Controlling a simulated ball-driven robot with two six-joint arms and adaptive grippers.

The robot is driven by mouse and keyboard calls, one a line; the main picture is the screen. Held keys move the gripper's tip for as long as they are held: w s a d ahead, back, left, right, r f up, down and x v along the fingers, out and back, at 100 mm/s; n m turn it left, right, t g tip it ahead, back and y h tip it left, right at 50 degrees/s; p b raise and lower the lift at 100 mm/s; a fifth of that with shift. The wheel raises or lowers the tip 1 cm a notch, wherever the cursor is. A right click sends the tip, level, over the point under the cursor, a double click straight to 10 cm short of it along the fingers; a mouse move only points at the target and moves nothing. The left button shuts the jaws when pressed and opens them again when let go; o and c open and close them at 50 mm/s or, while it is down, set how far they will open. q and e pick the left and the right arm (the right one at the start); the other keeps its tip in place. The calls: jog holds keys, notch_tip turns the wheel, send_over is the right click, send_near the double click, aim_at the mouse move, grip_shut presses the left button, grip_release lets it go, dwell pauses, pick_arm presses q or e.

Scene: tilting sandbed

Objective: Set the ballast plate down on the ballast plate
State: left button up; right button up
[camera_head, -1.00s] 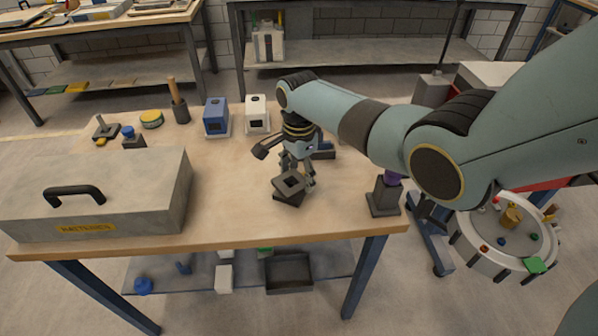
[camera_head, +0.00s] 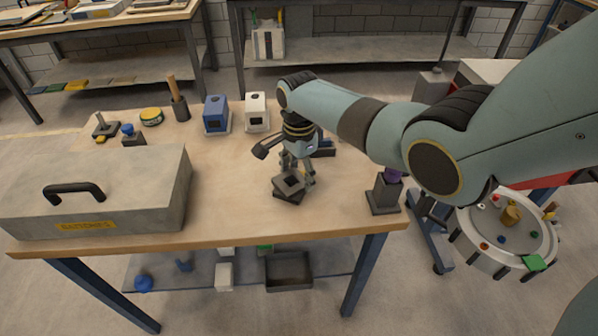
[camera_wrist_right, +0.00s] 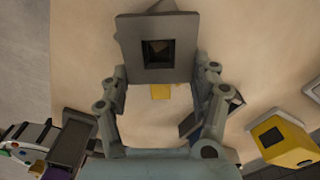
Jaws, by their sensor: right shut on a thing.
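My right gripper (camera_head: 297,172) is shut on a dark grey square ballast plate (camera_head: 290,182) with a square hole in its middle. In the right wrist view this held plate (camera_wrist_right: 183,67) spans the fingertips. Another dark ballast plate (camera_head: 287,198) lies on the workbench directly below it, turned at a different angle and mostly covered. In the wrist view a corner of the lower plate (camera_wrist_right: 123,33) sticks out at the left. The two plates look very close; I cannot tell whether they touch. My left gripper is not in view.
A grey case (camera_head: 130,205) stands on the workbench (camera_head: 235,190) at the left. Blue (camera_head: 216,116) and white (camera_head: 256,113) boxes stand behind the plates. A dark block with a purple top (camera_head: 383,195) stands near the right edge. Bare bench lies left of the plates.

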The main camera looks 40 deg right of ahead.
jog(key=shift+f, duration=0.15)
jog(key=o, duration=1.3)
jog(key=shift+c, duration=0.2)
jog(key=shift+o, duration=0.3)
jog(key=shift+o, duration=0.7)
notch_tip(320, 180, up, 8)
jog(key=p, duration=0.8)
jog(key=shift+p, duration=0.35)
